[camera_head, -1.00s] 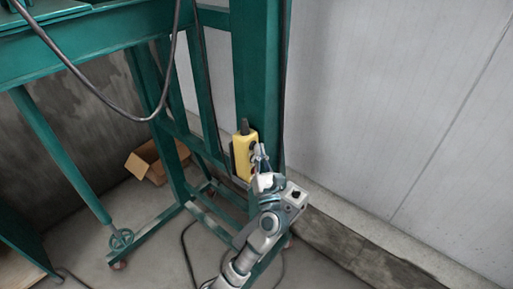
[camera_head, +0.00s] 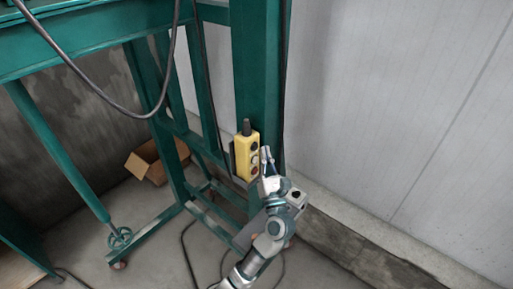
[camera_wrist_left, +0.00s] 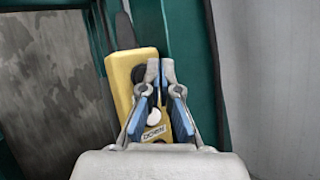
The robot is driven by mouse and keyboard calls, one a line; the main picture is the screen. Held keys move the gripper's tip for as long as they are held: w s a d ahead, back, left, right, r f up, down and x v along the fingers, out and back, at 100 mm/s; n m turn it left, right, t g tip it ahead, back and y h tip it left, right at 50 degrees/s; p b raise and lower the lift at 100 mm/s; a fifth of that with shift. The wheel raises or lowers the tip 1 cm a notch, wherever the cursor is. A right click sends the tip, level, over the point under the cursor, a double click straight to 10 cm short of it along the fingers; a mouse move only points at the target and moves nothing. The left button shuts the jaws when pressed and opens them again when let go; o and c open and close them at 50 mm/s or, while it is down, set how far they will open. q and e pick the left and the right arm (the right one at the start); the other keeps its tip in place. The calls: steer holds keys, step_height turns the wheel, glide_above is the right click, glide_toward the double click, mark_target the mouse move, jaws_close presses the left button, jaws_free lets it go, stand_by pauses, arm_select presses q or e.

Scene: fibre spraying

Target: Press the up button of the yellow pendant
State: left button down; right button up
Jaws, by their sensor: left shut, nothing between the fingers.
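The yellow pendant (camera_head: 243,158) hangs upright on the green post, with a black top and several round buttons on its face. My left gripper (camera_head: 266,151) is shut and empty, just to the right of the pendant's face in the head view. In the left wrist view the pendant (camera_wrist_left: 119,78) is behind the shut fingertips (camera_wrist_left: 160,66), which cover part of its buttons. A white button and a label reading DOWN show below the tips. I cannot tell whether the tips touch the pendant. My right gripper is not in view.
The green post (camera_head: 258,70) and frame stand behind the pendant. A grey wall (camera_head: 400,110) is to the right. A dark cable (camera_head: 110,100) loops at upper left. An open cardboard box (camera_head: 150,163) lies on the floor.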

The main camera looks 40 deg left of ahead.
arm_select(q)
steer(key=shift+d, duration=0.1)
steer(key=d, duration=0.5)
steer(key=shift+s+b, duration=0.2)
steer(key=shift+b, duration=0.15)
steer(key=shift+a, duration=0.1)
stand_by(0.6)
